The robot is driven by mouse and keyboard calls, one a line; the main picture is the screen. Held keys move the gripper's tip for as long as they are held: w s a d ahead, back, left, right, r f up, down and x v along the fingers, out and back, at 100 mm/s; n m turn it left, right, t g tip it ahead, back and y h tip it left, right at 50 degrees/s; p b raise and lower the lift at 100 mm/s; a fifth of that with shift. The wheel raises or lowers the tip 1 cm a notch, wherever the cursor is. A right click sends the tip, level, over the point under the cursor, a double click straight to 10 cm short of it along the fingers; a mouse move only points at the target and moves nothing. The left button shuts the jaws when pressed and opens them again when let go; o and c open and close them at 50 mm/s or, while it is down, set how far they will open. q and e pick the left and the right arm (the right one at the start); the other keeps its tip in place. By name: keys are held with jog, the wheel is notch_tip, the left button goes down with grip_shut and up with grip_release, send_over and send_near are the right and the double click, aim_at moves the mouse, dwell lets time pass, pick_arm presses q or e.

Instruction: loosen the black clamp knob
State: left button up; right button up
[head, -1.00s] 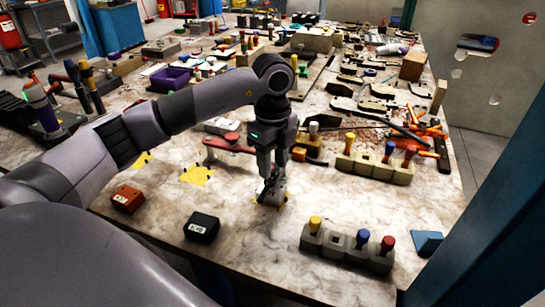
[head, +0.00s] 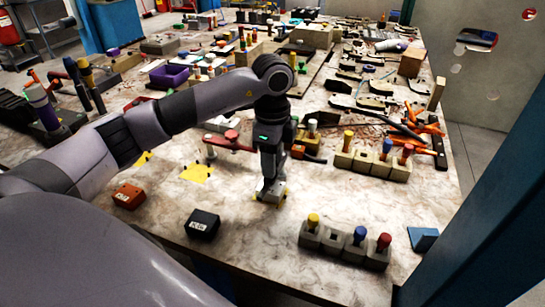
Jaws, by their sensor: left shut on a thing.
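My left gripper (head: 269,185) points straight down at the front middle of the table. It is shut at a small grey clamp block (head: 272,196) that sits on a yellow mark. The black clamp knob is hidden by the fingers and cannot be made out apart from them. My right gripper is not in view.
A red lever with a round red knob (head: 231,135) lies just behind left of the gripper. A black box (head: 202,225) and an orange-red box (head: 129,196) stand front left. A block row with coloured pegs (head: 334,242) stands front right, another (head: 371,165) behind it.

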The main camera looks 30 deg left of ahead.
pick_arm(q)
jog(key=shift+s+f, duration=0.15)
jog(key=shift+f, duration=0.15)
jog(key=o, duration=0.9)
jog(key=shift+r, duration=0.1)
jog(key=shift+r, duration=0.15)
jog(key=shift+r, duration=0.3)
notch_tip(320, 180, up, 6)
jog(key=shift+r+b, duration=0.1)
jog(key=shift+b, duration=0.3)
